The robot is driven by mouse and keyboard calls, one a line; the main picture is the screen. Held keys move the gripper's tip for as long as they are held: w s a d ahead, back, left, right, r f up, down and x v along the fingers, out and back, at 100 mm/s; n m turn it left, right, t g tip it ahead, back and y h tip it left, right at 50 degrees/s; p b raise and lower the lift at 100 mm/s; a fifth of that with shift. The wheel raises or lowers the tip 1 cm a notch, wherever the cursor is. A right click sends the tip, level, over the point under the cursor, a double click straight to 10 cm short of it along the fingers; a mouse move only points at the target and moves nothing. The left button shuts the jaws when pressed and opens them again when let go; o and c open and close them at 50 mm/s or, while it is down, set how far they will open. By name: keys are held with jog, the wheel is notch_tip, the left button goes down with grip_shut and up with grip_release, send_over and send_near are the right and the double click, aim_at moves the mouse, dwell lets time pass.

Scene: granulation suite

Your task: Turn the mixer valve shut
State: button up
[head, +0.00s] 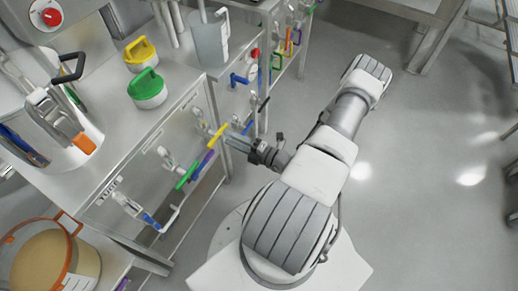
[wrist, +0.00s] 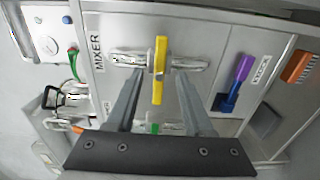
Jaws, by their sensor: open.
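The mixer valve's yellow handle (wrist: 160,70) shows in the wrist view beside a label reading MIXER (wrist: 97,48). The handle lies crosswise to its short silver pipe (wrist: 125,58). In the head view the yellow handle (head: 217,136) is on the bench's front panel. My gripper (wrist: 158,80) is open, with one finger on each side of the handle and a gap showing on both sides. In the head view my gripper (head: 232,140) reaches the panel from the right. Whether the fingertips extend past the handle in depth, I cannot tell.
A green-handled valve (head: 186,175) and a purple handle (head: 203,165) are close by on the same panel. A blue handle (head: 152,221) is nearer. Yellow and green lidded pots (head: 147,90) stand on the bench top (head: 110,85). The floor at right (head: 430,180) is clear.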

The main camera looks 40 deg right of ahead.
jog(key=p+v, duration=0.1)
jog(key=v, duration=1.1)
jog(key=shift+s, duration=0.25)
